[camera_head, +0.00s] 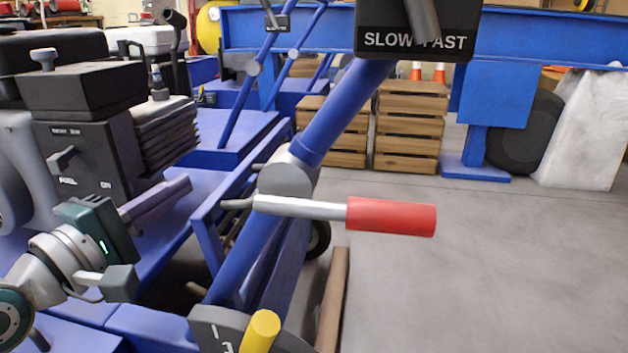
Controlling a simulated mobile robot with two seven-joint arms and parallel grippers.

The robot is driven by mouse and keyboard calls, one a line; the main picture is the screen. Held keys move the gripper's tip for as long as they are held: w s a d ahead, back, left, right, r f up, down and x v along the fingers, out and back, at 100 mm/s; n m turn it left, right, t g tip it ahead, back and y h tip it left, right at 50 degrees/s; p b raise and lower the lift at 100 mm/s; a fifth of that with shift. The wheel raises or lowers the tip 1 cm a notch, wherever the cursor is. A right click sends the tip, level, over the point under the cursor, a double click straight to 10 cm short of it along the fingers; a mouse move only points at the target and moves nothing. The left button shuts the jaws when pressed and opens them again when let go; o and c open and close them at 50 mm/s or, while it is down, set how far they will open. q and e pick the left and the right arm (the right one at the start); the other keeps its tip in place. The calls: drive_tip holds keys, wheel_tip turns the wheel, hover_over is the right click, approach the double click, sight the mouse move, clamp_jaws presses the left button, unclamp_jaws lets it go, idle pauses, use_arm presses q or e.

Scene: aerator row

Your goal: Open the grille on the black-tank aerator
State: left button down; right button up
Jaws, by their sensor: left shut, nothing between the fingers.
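The aerator with the black tank (75,92) stands at the left on a blue frame. A black panel (85,160) below the tank carries a knob and a fuel label. A dark ribbed part (168,138) sits at the engine's right side; I cannot tell whether it is the grille or whether it is open. My left gripper (122,283) is shut and empty at the lower left, in front of and below the panel, apart from the ribbed part. My right gripper is not in view.
A blue diagonal handle bar (343,118) crosses the middle, with a red-gripped lever (390,216) and a slow/fast box (415,30). A yellow knob (261,332) is at the bottom. Wooden crates (409,125) stand behind. Grey floor (510,265) is clear at right.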

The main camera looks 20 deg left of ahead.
use_arm(q)
drive_tip(key=d, duration=0.1)
drive_tip(key=w+d, duration=0.2)
drive_tip(key=d, duration=0.1)
drive_tip(key=shift+w+r, duration=0.15)
drive_tip(key=shift+r, duration=0.15)
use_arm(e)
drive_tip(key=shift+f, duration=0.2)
use_arm(q)
drive_tip(key=shift+a, duration=0.1)
